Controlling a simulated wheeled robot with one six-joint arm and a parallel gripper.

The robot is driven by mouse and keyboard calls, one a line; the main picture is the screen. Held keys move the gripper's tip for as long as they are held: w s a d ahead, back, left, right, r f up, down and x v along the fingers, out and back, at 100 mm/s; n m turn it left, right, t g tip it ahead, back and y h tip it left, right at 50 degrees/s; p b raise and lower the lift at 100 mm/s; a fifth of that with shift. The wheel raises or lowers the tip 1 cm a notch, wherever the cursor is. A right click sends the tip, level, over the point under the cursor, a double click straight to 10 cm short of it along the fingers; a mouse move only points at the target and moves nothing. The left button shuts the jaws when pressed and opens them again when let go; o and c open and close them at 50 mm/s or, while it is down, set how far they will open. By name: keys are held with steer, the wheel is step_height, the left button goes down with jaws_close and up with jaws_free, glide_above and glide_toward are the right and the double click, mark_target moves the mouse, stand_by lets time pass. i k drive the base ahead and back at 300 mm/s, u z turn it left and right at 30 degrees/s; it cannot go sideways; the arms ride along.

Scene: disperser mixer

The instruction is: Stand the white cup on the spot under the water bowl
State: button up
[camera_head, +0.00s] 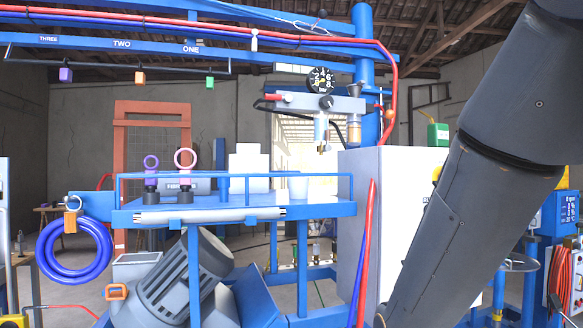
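A pale, translucent white cup (298,187) stands upright toward the right end of the blue shelf (343,209). A clear bowl with a brass drain, which looks like the water bowl (321,127), hangs below the regulator unit with the gauge. In the picture the cup is lower and a little left of this bowl, with a vertical gap between them. I cannot make out a marked spot on the shelf under the bowl. My arm comes down from the upper right to the bottom edge, and my gripper is out of the picture.
A blue rail (240,176) runs along the shelf. A white box (248,168) and rings in purple (151,162) and pink (185,159) stand further left. A grey cabinet (395,190) and red hose (368,240) are beside the shelf.

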mark_target(298, 187)
steer(key=u, duration=1.95)
steer(key=i, duration=0.85)
steer(key=z, duration=2.65)
